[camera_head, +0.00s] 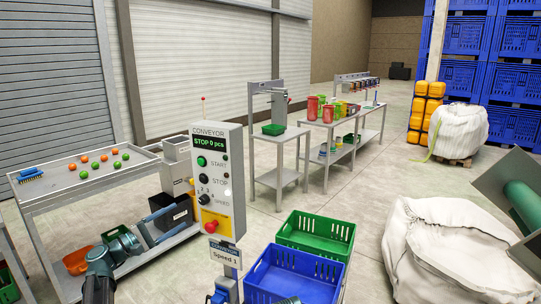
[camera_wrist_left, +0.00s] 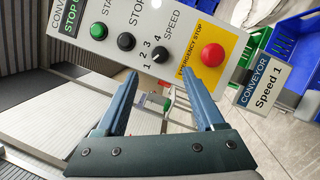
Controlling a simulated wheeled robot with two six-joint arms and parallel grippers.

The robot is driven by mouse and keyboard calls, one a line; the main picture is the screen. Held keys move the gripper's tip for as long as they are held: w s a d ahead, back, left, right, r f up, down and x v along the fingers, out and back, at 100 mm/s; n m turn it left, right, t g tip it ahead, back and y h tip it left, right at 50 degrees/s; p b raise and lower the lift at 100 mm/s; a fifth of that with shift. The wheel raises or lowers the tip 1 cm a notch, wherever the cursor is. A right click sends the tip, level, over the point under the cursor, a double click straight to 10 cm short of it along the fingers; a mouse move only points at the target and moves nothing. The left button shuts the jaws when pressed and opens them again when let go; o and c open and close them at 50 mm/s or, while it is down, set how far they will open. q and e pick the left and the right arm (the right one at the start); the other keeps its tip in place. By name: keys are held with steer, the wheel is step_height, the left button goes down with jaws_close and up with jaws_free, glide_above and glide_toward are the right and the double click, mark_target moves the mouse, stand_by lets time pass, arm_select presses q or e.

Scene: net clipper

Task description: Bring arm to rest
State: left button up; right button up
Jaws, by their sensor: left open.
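My left gripper (camera_head: 178,217) is open and empty, its two blue fingers pointing at the conveyor control panel (camera_head: 232,160). In the left wrist view the open fingers (camera_wrist_left: 160,70) reach toward the panel's lower part, with nothing between them. The panel has a green START button (camera_head: 201,161), a black STOP button (camera_head: 203,179), a speed knob (camera_head: 204,199) and a red emergency stop (camera_head: 211,226) on yellow. Its display (camera_head: 210,142) reads STOP 0 pcs. The fingers look apart from the panel.
Green (camera_head: 318,225) and blue (camera_head: 262,286) crates stand right of the panel. A white bulk bag (camera_head: 440,235) lies at right. A sign (camera_head: 224,255) reads Speed 1.

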mark_target(201, 201)
arm_select(q)
steer(key=v, duration=0.5)
steer(key=shift+m, duration=0.3)
steer(key=p+x, duration=0.1)
steer(key=x, duration=0.6)
steer(key=p+x, duration=0.1)
steer(key=x, duration=0.6)
steer(key=shift+w+r+p, duration=0.15)
steer(key=shift+r+p, duration=0.15)
steer(key=shift+p, duration=0.1)
steer(key=m+g+p, duration=0.1)
steer(key=m+p, duration=0.1)
steer(key=m, duration=0.1)
steer(key=m+g+y+p, duration=0.1)
steer(key=m+p, duration=0.1)
steer(key=m+y+p, duration=0.1)
steer(key=m+p, duration=0.2)
steer(key=shift+r+m+g, duration=0.3)
steer(key=shift+g, duration=0.1)
steer(key=shift+s+d+m+y+p, duration=0.15)
steer(key=shift+s+m+y+p, duration=0.1)
steer(key=shift+m+y+p, duration=0.7)
steer(key=shift+f+m+y+p, duration=0.25)
steer(key=shift+m+p, duration=0.1)
steer(key=shift+m, duration=0.6)
